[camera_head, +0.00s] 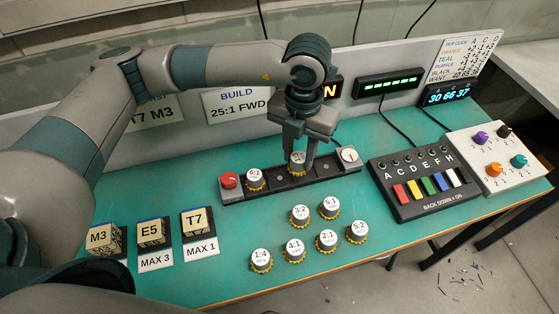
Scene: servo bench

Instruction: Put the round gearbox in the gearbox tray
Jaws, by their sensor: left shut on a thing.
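My left gripper (303,150) points down and is shut on a round gearbox (297,159) with a white top and a yellow toothed rim. The fingers partly cover its label. This gearbox is at the middle of a long black holder (278,182); I cannot tell whether it is seated or just above. Another round gearbox (255,178) sits in the holder's left part. Several more gearboxes, such as 3:2 (300,215) and 2:1 (327,240), stand on the teal bench in front. No separate, labelled gearbox tray is clear. My right gripper is not in view.
The holder has a red end piece (228,180) and a white dial (349,155). Motor blocks M3 (102,238), E5 (151,232) and T7 (197,221) stand at left. A black switch box (415,185) and white knob panel (497,160) are at right.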

